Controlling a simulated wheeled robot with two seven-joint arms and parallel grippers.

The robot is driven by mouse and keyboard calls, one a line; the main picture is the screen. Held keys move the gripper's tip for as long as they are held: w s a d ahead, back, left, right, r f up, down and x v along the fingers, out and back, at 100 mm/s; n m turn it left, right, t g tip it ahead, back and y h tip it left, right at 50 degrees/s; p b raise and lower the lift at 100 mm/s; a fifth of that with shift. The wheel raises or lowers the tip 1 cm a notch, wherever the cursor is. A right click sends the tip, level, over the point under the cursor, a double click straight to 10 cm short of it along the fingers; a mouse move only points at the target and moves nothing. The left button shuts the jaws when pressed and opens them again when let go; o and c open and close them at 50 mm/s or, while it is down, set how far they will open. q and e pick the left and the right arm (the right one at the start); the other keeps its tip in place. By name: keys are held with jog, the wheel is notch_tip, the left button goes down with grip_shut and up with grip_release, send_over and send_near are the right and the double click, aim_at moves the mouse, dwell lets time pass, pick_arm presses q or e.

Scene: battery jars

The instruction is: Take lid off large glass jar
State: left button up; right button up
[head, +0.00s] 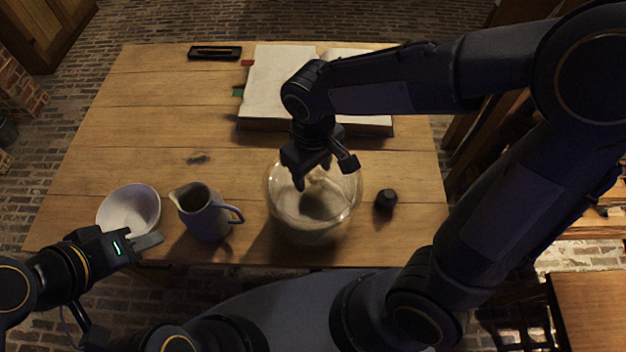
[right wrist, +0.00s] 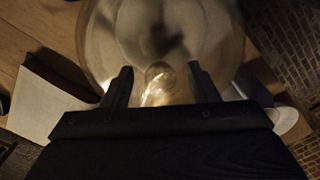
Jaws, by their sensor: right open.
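The large glass jar (head: 334,222) stands near the front edge of the wooden table, with its clear lid (right wrist: 128,25) on it. The round lid knob (right wrist: 158,76) shows between my fingers in the right wrist view. My right gripper (head: 322,176) points down over the jar and is open, with one finger on each side of the knob (right wrist: 160,82). I cannot tell whether either finger touches it. My left gripper (head: 148,241) is beside the white bowl at the front left; its finger gap is not clear.
A white bowl (head: 129,209) and a jug (head: 202,213) stand left of the jar. A small dark object (head: 385,201) stands to its right. An open book (head: 275,85) lies behind, with a dark narrow case (head: 214,52) at the back. The left table middle is clear.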

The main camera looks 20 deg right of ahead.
jog(key=shift+f, duration=0.4)
jog(key=shift+c, duration=0.4)
jog(key=shift+r, duration=0.1)
grip_shut()
